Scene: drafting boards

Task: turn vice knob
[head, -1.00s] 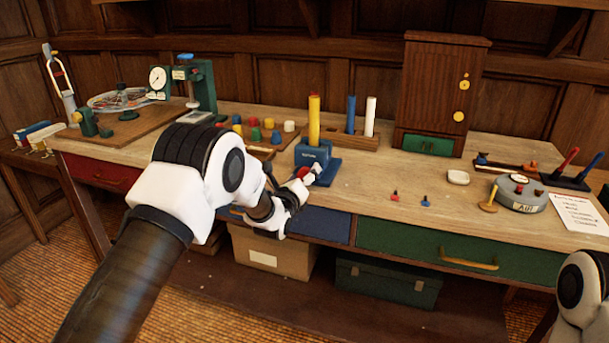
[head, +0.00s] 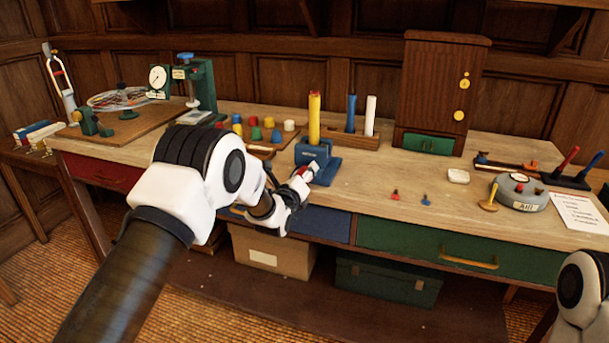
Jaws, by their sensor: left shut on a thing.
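A blue vice (head: 314,152) stands near the front edge of the workbench, with a yellow cylinder (head: 314,116) upright in its top. My left gripper (head: 303,178) is at the front of the vice, shut on the vice knob (head: 308,171). The knob shows only as a small red and light patch between the fingers; most of it is hidden by the gripper. Of my right arm only a white and black part shows at the lower right edge; its gripper is outside the picture.
A wooden rack (head: 345,138) with a blue and a white cylinder stands behind the vice. Coloured pegs (head: 256,133) are to its left. Small red and blue pieces (head: 395,195) lie to the right. A wooden cabinet (head: 440,90) stands at the back. Bare bench lies between vice and white dish (head: 458,176).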

